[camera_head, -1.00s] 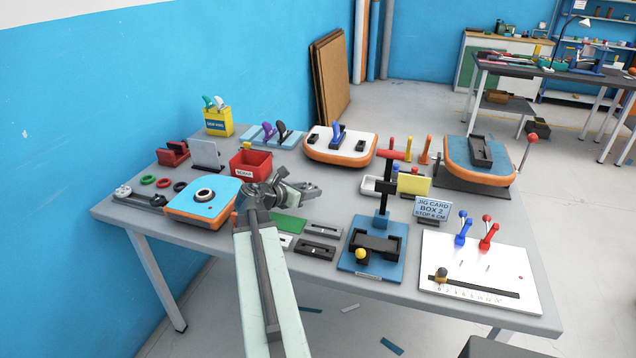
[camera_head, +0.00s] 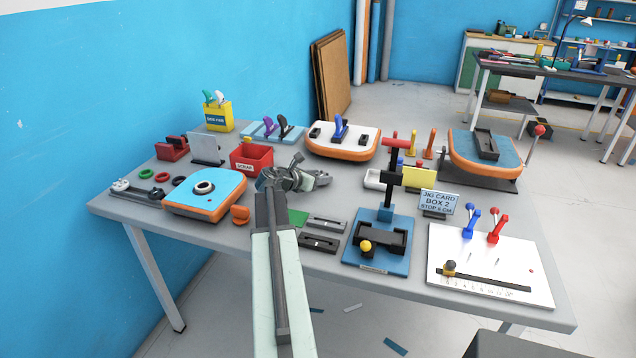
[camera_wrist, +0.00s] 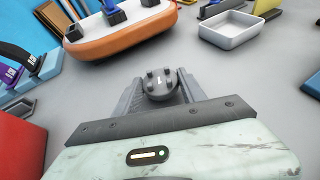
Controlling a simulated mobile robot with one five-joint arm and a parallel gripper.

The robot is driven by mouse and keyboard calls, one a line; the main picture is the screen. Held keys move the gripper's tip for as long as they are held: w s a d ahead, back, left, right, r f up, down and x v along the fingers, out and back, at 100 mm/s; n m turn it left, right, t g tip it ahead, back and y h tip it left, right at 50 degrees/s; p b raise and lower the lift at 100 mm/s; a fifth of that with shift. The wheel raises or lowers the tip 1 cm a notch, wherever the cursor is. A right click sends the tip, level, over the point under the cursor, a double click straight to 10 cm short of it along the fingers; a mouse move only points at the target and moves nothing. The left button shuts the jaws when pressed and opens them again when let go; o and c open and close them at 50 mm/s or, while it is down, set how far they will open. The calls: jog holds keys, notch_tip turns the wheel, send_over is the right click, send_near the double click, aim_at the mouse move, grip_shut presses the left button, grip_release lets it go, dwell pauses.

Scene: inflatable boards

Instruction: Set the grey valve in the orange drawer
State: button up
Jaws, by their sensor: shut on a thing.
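My gripper (camera_head: 312,178) is above the middle of the table, right of the red scrap box. In the wrist view it (camera_wrist: 160,92) is shut on a round dark grey piece with small studs on its face, which I take to be the grey valve (camera_wrist: 160,82). In the head view I cannot separate the valve from the fingers. A small orange piece (camera_head: 240,214) stands at the front right corner of a blue-topped orange board (camera_head: 222,186). I cannot tell whether it is the orange drawer.
The red scrap box (camera_head: 250,158) stands left of my gripper. A white-topped orange board (camera_head: 343,141) is behind it, with a white tray (camera_wrist: 238,30) to the right. A blue press stand (camera_head: 378,240) and a sign (camera_head: 439,203) stand right. Grey tabletop shows ahead of my gripper.

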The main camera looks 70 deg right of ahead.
jog(key=shift+w+a, duration=0.15)
jog(key=shift+w, duration=0.1)
jog(key=shift+f, duration=0.2)
jog(key=o, duration=1.3)
jog(key=shift+r, duration=0.1)
jog(key=shift+o, duration=0.2)
jog(key=shift+r, duration=0.1)
jog(key=shift+w+a+r+p, duration=0.1)
jog(key=shift+a+r+p, duration=0.15)
jog(key=shift+p, duration=0.25)
jog(key=p+v, duration=0.4)
jog(key=v, duration=0.7)
jog(key=shift+a, duration=0.25)
